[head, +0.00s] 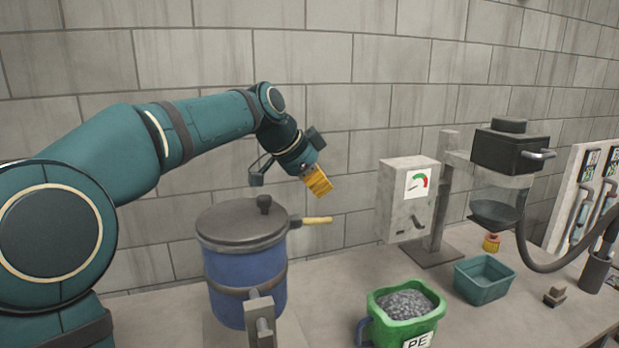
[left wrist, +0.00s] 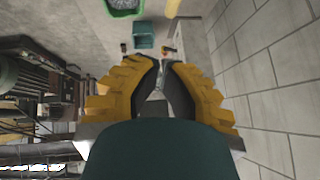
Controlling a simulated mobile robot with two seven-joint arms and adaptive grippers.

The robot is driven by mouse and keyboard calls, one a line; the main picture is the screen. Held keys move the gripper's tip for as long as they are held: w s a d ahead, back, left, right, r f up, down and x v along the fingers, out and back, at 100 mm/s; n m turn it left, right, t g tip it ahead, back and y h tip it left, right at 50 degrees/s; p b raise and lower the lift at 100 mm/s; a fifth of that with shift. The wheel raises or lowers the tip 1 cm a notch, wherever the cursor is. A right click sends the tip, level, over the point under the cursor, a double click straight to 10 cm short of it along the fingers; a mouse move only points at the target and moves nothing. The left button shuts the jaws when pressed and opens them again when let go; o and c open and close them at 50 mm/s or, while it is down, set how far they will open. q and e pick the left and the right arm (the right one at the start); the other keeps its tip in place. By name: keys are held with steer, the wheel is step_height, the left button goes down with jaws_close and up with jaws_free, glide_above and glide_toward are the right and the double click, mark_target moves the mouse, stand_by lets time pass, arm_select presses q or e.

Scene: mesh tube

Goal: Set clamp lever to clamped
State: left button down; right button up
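My left gripper (head: 318,182) hangs in the air above and right of the blue lidded pot, with its yellow fingertips together. In the left wrist view the fingers (left wrist: 162,66) meet near their tips, with nothing visible between them. A yellow lever handle (head: 317,220) sticks out to the right from the pot's lid (head: 240,222), below the gripper and apart from it. A small dark lever (head: 417,222) is on the grey gauge box. Neither is labelled, so I cannot tell which is the clamp lever. My right gripper is not in view.
The blue pot (head: 235,290) stands in a bracket. A green bin of pellets (head: 400,331) and a teal tray (head: 485,288) stand on the bench. A black hopper (head: 510,150) is on a post, with a hose beside it. A block wall stands behind.

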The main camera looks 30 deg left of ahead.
mark_target(316, 221)
arm_select(q)
step_height(316, 221, down, 7)
steer(key=w+b, duration=0.2)
steer(key=shift+w, duration=0.15)
steer(key=shift+d, duration=0.1)
